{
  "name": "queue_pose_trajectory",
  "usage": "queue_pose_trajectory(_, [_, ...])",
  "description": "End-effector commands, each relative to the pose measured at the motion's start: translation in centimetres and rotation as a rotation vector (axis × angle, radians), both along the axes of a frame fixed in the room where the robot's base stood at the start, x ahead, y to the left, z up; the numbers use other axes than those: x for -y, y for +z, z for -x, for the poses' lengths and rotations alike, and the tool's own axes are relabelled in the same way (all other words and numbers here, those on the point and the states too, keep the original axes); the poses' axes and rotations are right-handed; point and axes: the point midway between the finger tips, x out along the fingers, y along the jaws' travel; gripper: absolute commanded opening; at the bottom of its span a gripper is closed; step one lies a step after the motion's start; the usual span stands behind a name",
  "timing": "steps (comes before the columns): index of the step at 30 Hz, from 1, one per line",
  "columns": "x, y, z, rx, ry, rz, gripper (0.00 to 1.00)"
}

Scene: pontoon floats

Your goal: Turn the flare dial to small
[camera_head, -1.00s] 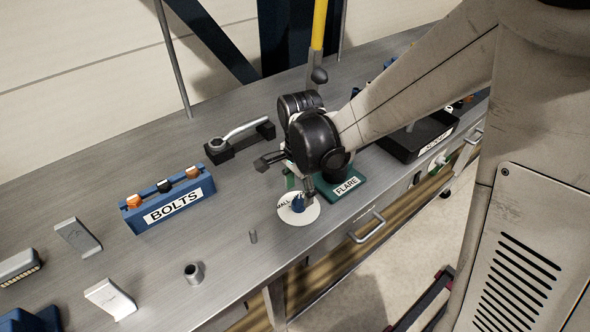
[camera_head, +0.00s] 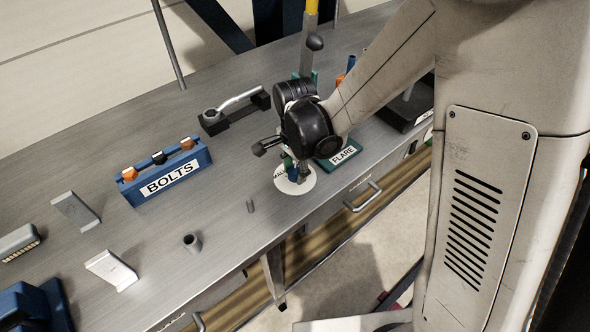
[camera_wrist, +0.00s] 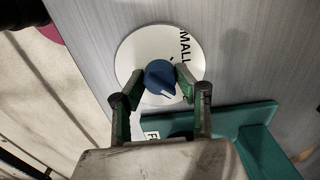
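The flare dial is a blue knob (camera_wrist: 160,77) on a round white plate (camera_wrist: 140,50), at the front of the bench. The word SMALL (camera_wrist: 185,45) is at the plate's upper right. My gripper (camera_wrist: 161,82) has a green-padded finger on each side of the knob. Whether the pads touch it is unclear. In the head view my gripper (camera_head: 294,173) is down at the plate (camera_head: 308,184), partly hiding the knob. The green base with the FLARE label (camera_head: 343,156) is beside the plate.
A small grey peg (camera_head: 250,206) stands close left of the plate. A blue BOLTS rack (camera_head: 139,194), a lever on a black base (camera_head: 216,124) and a short tube (camera_head: 192,242) are further left. A black tray (camera_head: 396,116) is to the right. The bench's front edge is close.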

Motion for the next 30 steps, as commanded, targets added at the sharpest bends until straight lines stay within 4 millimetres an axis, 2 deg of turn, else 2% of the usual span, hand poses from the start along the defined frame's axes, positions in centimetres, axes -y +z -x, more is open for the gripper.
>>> queue_pose_trajectory(1, [0.01,0.00,0.01,0.000,0.000,0.000,0.12])
queue_pose_trajectory(3, [0.01,0.00,0.01,0.000,0.000,0.000,0.04])
queue_pose_trajectory(14, [0.01,-0.13,-0.01,0.000,0.068,0.000,0.04])
queue_pose_trajectory(20, [0.01,-0.24,0.01,0.000,0.200,0.000,0.04])
queue_pose_trajectory(30, [0.01,-0.25,0.02,0.000,0.517,0.000,0.04])
